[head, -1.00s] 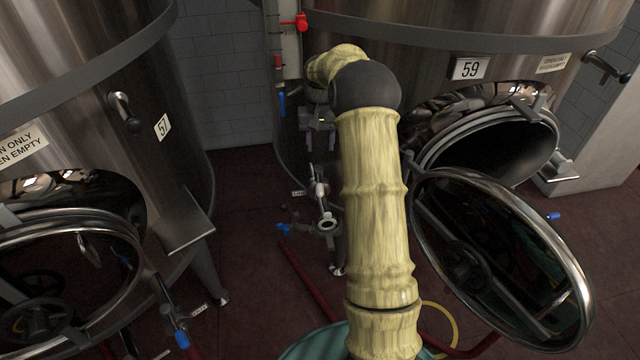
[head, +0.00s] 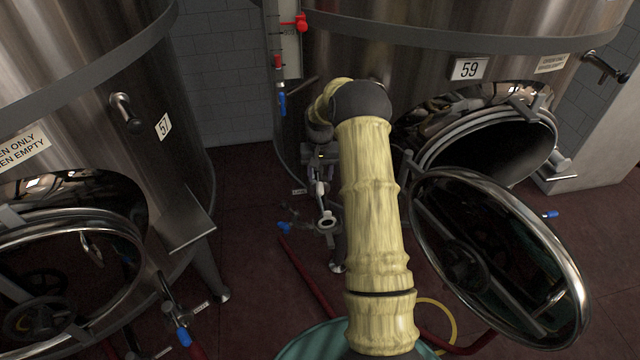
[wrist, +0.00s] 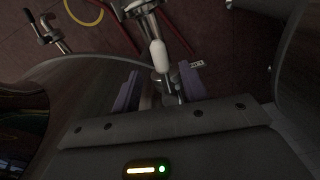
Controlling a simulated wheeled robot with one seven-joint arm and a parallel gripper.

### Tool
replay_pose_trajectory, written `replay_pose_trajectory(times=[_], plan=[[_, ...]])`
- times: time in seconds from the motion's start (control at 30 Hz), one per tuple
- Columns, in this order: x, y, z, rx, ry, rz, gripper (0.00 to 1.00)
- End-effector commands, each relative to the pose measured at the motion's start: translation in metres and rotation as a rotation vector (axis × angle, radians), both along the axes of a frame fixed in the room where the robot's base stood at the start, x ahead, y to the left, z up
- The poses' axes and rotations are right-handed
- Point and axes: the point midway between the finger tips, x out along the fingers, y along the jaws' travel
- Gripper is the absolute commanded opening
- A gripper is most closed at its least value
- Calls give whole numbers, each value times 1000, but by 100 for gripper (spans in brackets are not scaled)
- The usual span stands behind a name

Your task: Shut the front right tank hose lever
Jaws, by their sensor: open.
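The right tank (head: 440,45), numbered 59, has an outlet valve with a pipe fitting (head: 327,223) low on its front left. A pale lever (head: 320,189) stands above that fitting; the wrist view shows a white-tipped lever (wrist: 158,52) too. My gripper (head: 321,172) is just above the valve, pointing down. In the wrist view its two purple fingers (wrist: 161,87) are apart, with the lever and metal fitting between or just beyond them. Contact cannot be told. My arm hides part of the valve.
The round open hatch door (head: 575,270) of tank 59 juts out right of my arm. Red hoses (head: 303,272) lie on the dark red floor. A red valve (head: 300,22) is above.

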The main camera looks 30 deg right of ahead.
Motion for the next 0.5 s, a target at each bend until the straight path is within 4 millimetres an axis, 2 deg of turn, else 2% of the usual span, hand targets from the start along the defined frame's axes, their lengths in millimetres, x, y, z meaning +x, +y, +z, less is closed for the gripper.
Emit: replay_pose_trajectory(times=[0.2, 0.33, 0.5], plan=[[0, 0, -37, 1, 2, 0, 43], [0, 0, -49, 0, 1, 0, 43], [0, 0, -53, -1, -2, 0, 43]])
